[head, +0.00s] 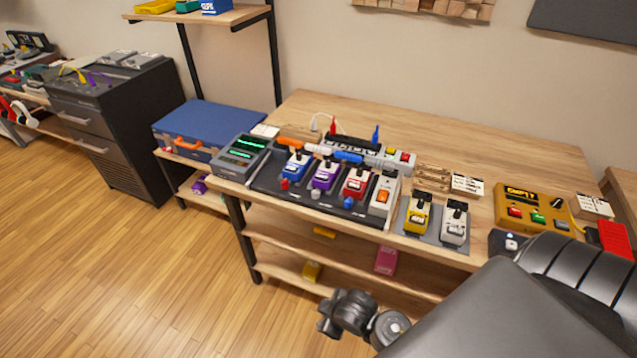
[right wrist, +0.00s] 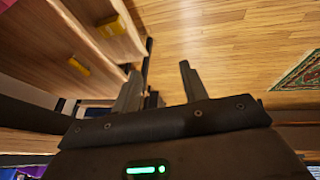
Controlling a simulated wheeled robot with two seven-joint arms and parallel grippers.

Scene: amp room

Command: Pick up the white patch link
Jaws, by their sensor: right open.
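My left gripper is not in view.
The pedalboard (head: 265,178) carries blue, purple and red pedals. Red and blue upright plugs stand near the white cable. A yellow and a white pedal sit on a grey mat (head: 437,238), with a mustard box (head: 528,205) further right. The bench's back right is clear.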

